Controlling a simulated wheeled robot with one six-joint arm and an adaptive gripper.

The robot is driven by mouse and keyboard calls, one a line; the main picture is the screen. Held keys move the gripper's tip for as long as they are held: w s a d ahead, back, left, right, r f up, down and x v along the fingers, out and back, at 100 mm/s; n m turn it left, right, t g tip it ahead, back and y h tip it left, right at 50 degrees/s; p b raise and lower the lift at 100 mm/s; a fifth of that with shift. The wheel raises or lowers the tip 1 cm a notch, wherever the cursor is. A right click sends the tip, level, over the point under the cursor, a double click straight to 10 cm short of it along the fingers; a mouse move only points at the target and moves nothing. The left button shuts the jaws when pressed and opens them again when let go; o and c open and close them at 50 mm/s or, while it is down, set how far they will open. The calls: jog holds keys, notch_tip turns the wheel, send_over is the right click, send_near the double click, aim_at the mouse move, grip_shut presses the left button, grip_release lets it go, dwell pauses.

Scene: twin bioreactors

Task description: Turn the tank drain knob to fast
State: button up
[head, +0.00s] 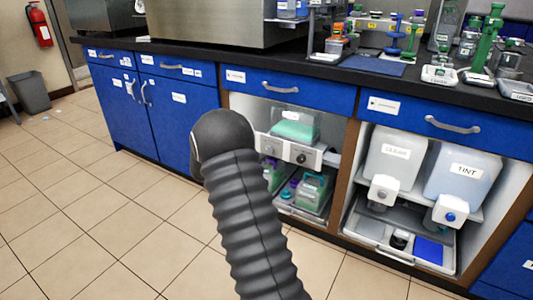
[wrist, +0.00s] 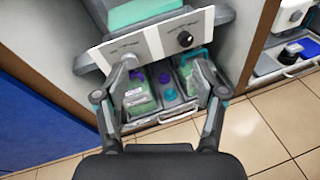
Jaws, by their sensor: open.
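A tank with teal liquid (head: 295,124) sits in the open bay of the blue cabinet. Under it is a white panel (head: 285,151) with a left knob (head: 268,150) and a dark right knob (head: 302,157). In the wrist view the panel (wrist: 155,44) is tilted and the dark right knob (wrist: 185,39) shows clearly. The panel's lettering is too small to read.
Below the panel a tray (wrist: 172,117) holds green boxes and purple and teal items. To the right stand a CLEAR tank (head: 393,155) and a TINT tank (head: 462,172), each with a valve. A wooden divider (head: 343,175) separates the bays. The tiled floor in front is free.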

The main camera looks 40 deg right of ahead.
aim_at(268, 151)
jog(key=w+d+f+n+t+h, duration=0.1)
jog(key=w+f+n+t, duration=0.1)
jog(key=w+f+n, duration=0.3)
jog(key=w+d+f+n+t, duration=0.2)
jog(key=f, duration=0.5)
jog(key=x, duration=1.4)
jog(key=shift+w+a, duration=0.2)
jog(key=shift+w, duration=0.05)
jog(key=shift+b, duration=0.3)
jog(key=c, duration=1.1)
